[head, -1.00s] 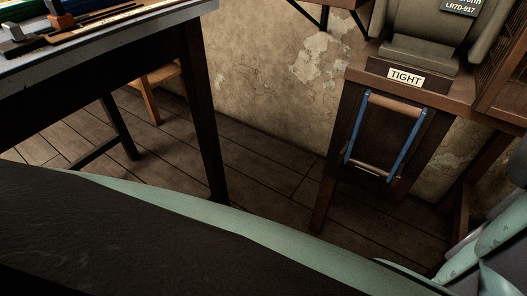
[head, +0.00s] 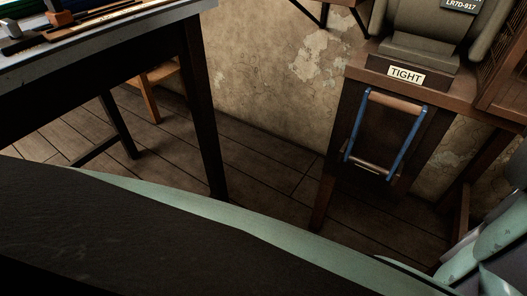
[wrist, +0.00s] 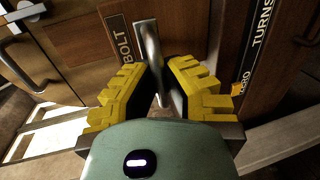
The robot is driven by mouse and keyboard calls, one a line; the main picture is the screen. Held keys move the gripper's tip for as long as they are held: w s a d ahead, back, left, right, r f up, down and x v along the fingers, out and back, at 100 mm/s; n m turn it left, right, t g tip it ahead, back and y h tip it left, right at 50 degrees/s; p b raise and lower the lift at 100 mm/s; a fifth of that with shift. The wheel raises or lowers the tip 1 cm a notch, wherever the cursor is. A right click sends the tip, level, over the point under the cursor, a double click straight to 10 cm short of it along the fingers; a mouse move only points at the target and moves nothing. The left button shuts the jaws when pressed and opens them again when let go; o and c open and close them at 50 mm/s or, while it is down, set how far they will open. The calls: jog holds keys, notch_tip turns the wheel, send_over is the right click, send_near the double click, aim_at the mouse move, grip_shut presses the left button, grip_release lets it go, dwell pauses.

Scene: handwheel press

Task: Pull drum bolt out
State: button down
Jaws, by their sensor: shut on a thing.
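The drum bolt is a bright metal bar (wrist: 148,45) in the wrist view, beside a dark plate lettered BOLT (wrist: 126,42). My gripper (wrist: 160,82), with yellow stepped fingers, is shut on the bar's lower part. The bar's upper end stands clear above the fingers. The part between the fingers is mostly hidden, and I cannot tell how far the bolt is drawn. The head view does not show the gripper or the bolt.
A strip lettered TURNS (wrist: 262,28) is right of the gripper; a metal handle (wrist: 28,72) is at left. In the head view, a wooden stand labelled TIGHT (head: 405,75) carries a blue-sided frame (head: 408,140). A table (head: 120,50) is at left, with bare floor between.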

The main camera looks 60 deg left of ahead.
jog(key=shift+a, duration=0.1)
jog(key=c, duration=1)
grip_release()
jog(key=v, duration=1.2)
